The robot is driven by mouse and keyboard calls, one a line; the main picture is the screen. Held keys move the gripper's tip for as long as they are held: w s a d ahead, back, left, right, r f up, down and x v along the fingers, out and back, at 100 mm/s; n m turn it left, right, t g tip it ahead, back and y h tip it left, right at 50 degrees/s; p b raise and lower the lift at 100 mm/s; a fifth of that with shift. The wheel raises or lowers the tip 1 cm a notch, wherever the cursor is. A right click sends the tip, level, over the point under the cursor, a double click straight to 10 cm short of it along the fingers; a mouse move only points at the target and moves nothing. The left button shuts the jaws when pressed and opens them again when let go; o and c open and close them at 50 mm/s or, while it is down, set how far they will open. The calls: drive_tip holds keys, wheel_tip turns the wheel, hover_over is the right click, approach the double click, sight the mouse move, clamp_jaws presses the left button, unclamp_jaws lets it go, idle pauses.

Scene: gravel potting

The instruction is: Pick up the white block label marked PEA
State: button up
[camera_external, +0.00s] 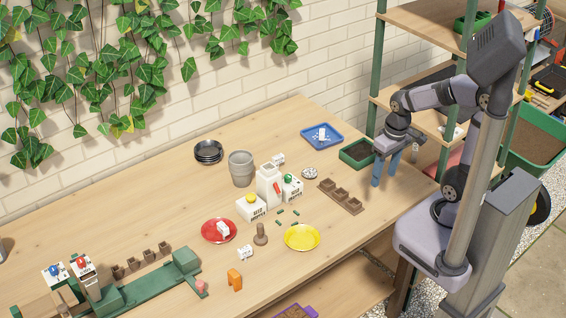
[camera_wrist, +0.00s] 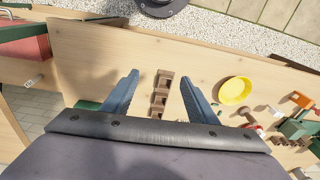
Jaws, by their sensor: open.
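Several small white blocks show in the external view. One (camera_external: 223,229) lies on the red plate (camera_external: 206,238), one (camera_external: 245,252) on the bare table below it, one (camera_external: 322,133) in the blue tray (camera_external: 336,142), and one (camera_external: 278,159) behind the white bottle. Their lettering is too small to read, so I cannot tell which is marked PEA. My gripper (camera_external: 384,169) is open and empty, fingers pointing down near the table's right end. In the wrist view its fingers (camera_wrist: 158,78) stand apart with the brown pot strip (camera_wrist: 162,92) seen between them.
A yellow plate (camera_external: 302,237), a white bottle (camera_external: 267,187), white boxes (camera_external: 251,208), a grey pot (camera_external: 241,168) and a brown stamper (camera_external: 261,234) crowd mid-table. A green tray (camera_external: 357,153) is beside my gripper. A shelf rack (camera_external: 379,65) stands behind.

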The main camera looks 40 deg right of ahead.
drive_tip(key=w+a+r+n+t+y+b, duration=0.25)
drive_tip(key=w+a+t+y+b, duration=0.35)
drive_tip(key=w+a, duration=1.35)
drive_tip(key=w+a+r+t+b, duration=0.1)
drive_tip(key=a+r+t+b, duration=0.15)
drive_tip(key=a, duration=0.65)
drive_tip(key=w+a+r+t+b, duration=0.15)
drive_tip(key=a+t, duration=0.25)
drive_tip(key=a, duration=0.6)
drive_tip(key=m+t+h+b, duration=0.4)
drive_tip(key=t+h+b, duration=0.1)
drive_tip(key=h+b, duration=0.25)
hover_over(247, 253)
drive_tip(key=s+a, duration=0.1)
drive_tip(key=s, duration=0.5)
wheel_tip(247, 253, down, 7)
drive_tip(key=shift+h, duration=0.25)
drive_tip(key=f, duration=1.2)
drive_tip(key=shift+s+d+f+p, duration=0.15)
drive_tip(key=shift+d+f+p, duration=0.05)
drive_tip(key=shift+f+p, duration=0.1)
drive_tip(key=shift+f, duration=0.3)
drive_tip(key=shift+w+d+r+p, duration=0.15)
drive_tip(key=shift+w+p, duration=0.15)
drive_tip(key=shift+w, duration=1.55)
drive_tip(key=shift+w+d+r+p, duration=0.15)
drive_tip(key=shift+w+p, duration=0.15)
drive_tip(key=shift+w, duration=1.55)
drive_tip(key=shift+f, duration=0.1)
